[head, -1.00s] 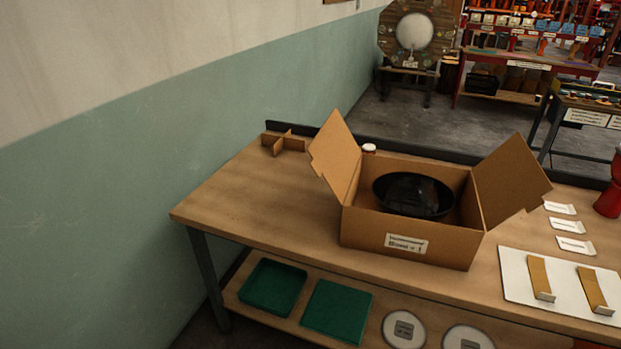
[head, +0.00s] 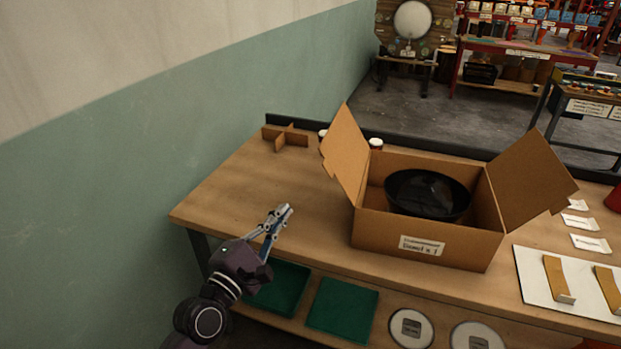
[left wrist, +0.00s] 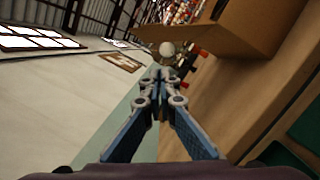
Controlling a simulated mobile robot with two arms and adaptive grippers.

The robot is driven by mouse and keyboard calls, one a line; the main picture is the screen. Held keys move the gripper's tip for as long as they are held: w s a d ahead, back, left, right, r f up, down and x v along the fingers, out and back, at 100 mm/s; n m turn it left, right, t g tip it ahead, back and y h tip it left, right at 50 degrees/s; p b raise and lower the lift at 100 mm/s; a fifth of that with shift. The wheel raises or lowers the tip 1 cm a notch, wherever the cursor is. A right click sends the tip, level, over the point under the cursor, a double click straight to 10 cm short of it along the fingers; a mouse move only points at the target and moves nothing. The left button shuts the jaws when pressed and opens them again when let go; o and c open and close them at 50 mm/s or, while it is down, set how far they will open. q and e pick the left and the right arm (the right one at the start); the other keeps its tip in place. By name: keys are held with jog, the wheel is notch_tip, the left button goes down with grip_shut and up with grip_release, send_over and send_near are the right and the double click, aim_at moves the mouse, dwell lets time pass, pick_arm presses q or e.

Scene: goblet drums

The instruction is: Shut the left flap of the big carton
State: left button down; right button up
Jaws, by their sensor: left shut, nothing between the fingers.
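The big carton (head: 425,236) stands open on the workbench with a black bowl-like drum part (head: 428,194) inside. Its left flap (head: 346,152) stands up and leans outward to the left. Its right flap (head: 530,172) also stands open, leaning outward to the right. My left gripper (head: 284,211) is shut and empty, over the bench's front left part, left of the carton and apart from it. In the left wrist view the shut fingertips (left wrist: 161,73) show, with the carton (left wrist: 235,32) at the upper right. My right gripper is not in view.
The workbench (head: 235,185) is clear left of the carton. A cardboard divider (head: 286,138) and small jars (head: 376,143) lie toward the back. A white board (head: 535,285) with brown strips lies at right. Green trays (head: 342,308) sit on the shelf below. A wall (head: 120,170) bounds the left.

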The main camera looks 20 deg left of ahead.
pick_arm(q)
jog(key=w+d+r+p, duration=0.3)
jog(key=w+d+r, duration=0.1)
jog(key=w, duration=0.5)
jog(key=shift+w+d+r+p, duration=0.15)
jog(key=shift+w+d+p, duration=0.25)
jog(key=shift+d, duration=0.25)
jog(key=shift+w, duration=0.1)
